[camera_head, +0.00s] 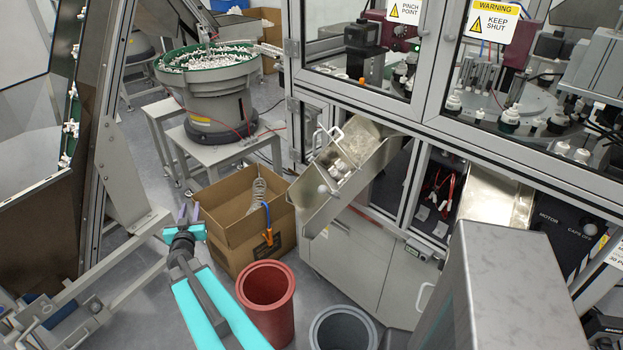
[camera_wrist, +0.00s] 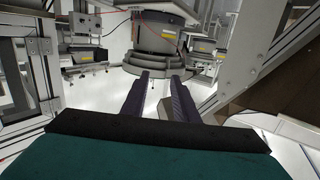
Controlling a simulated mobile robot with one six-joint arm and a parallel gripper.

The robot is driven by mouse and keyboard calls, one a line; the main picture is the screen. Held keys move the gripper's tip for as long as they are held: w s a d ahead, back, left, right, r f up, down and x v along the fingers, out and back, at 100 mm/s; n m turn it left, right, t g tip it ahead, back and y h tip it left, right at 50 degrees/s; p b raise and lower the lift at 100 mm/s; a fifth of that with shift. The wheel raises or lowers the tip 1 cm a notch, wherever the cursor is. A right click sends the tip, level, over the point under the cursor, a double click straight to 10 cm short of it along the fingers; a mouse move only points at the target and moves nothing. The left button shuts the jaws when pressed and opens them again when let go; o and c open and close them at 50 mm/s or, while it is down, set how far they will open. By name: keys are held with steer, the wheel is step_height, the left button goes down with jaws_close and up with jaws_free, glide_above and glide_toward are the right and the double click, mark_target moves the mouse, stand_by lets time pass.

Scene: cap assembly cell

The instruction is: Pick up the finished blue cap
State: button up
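I cannot make out a blue cap in either view. A grey metal chute (camera_head: 318,212) juts from the machine's front, and several small white or pale pieces (camera_head: 338,168) lie in it. My gripper (camera_head: 189,211) is at the left of the head view, at the end of my turquoise arm, beside the cardboard box and well apart from the chute. In the wrist view its two dark fingers (camera_wrist: 162,80) stand apart, with only bright floor showing between them. The gripper is open and empty.
A cardboard box (camera_head: 222,192) holds a coiled hose and an orange-tipped tool. A red bin (camera_head: 268,310) and a grey bin (camera_head: 340,333) stand on the floor. A bowl feeder (camera_head: 213,98) stands behind. Machine doors (camera_head: 365,50) are at upper right.

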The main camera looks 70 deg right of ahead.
steer(key=s+d+r+m+g+h, duration=0.1)
steer(key=s+d+r+m+g, duration=0.25)
steer(key=s, duration=0.35)
steer(key=s+d+r+m+g+h, duration=0.1)
steer(key=s+d+r+m+g, duration=0.15)
steer(key=s+d+g, duration=0.35)
steer(key=s+d+r+m+g+h, duration=0.1)
steer(key=s+d+r+m+g, duration=0.15)
steer(key=s, duration=0.55)
steer(key=s+r+m+g+y, duration=0.2)
steer(key=s+g, duration=0.3)
steer(key=s, duration=0.4)
steer(key=s+a+r+m+g+y, duration=0.1)
steer(key=s+m+g+y, duration=0.4)
steer(key=s, duration=0.5)
steer(key=shift+s+r, duration=0.25)
steer(key=shift+r, duration=0.45)
steer(key=shift+m, duration=0.25)
steer(key=p+x, duration=0.2)
steer(key=x, duration=0.6)
steer(key=shift+s, duration=0.1)
steer(key=shift+s+d, duration=0.1)
steer(key=shift+s, duration=0.1)
